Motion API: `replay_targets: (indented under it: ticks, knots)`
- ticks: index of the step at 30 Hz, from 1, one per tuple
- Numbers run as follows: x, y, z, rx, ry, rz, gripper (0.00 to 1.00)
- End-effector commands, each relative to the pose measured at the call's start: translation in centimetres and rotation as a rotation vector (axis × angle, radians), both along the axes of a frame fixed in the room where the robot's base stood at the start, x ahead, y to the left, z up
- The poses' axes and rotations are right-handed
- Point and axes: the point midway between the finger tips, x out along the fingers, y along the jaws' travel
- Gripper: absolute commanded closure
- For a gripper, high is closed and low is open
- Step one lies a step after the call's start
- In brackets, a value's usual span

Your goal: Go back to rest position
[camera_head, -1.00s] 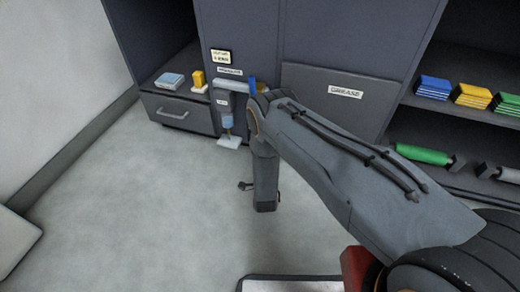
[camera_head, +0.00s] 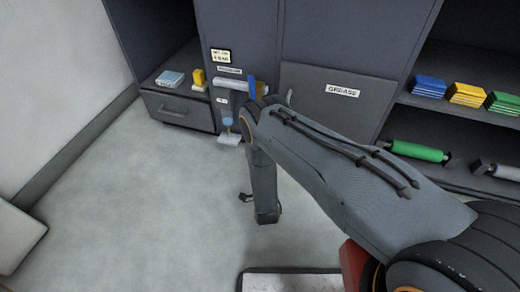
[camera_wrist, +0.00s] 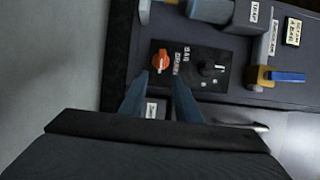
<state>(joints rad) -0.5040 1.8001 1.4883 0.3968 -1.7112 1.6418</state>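My gripper (camera_wrist: 160,76) shows in the wrist view as two blue-grey fingers with a gap between their tips. Nothing is held between them. Beyond the fingertips is a black panel (camera_wrist: 195,92) with an orange knob (camera_wrist: 160,61) and a black knob (camera_wrist: 207,68). I cannot tell the distance from the fingers to the panel. In the head view my arm reaches from the lower right to the elbow, then its wrist part hangs down in front of the cabinet. The fingers cannot be made out clearly there.
A dark cabinet (camera_head: 240,35) has a panel labelled GREASE (camera_head: 325,107) and a drawer (camera_head: 165,107) at left. Blue, yellow and green stacks (camera_head: 467,94) sit on the right shelf, above a green roller (camera_head: 418,151). Pale floor (camera_head: 140,220) at left is clear.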

Motion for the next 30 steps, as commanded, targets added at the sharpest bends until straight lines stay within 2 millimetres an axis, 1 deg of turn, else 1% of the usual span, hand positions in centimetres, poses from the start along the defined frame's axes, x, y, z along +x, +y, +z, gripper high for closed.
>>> replay_targets:
  ticks: [1,3,6,21,23,26,30]
  knots:
    - [-0.6,0.0,0.1,-0.001,0.002,0.001,0.70]
    - [-1.1,-0.1,0.1,-0.001,0.001,0.002,0.70]
    - [-1.4,-0.1,0.0,-0.001,0.000,0.001,0.70]
    - [-1.4,-0.1,0.0,-0.001,0.000,0.001,0.70]
    - [-1.0,0.1,0.3,-0.006,0.005,0.002,0.70]
    - [0.2,1.2,1.3,-0.032,0.031,0.008,0.70]
    - [2.8,3.7,4.0,-0.111,0.107,0.032,0.70]
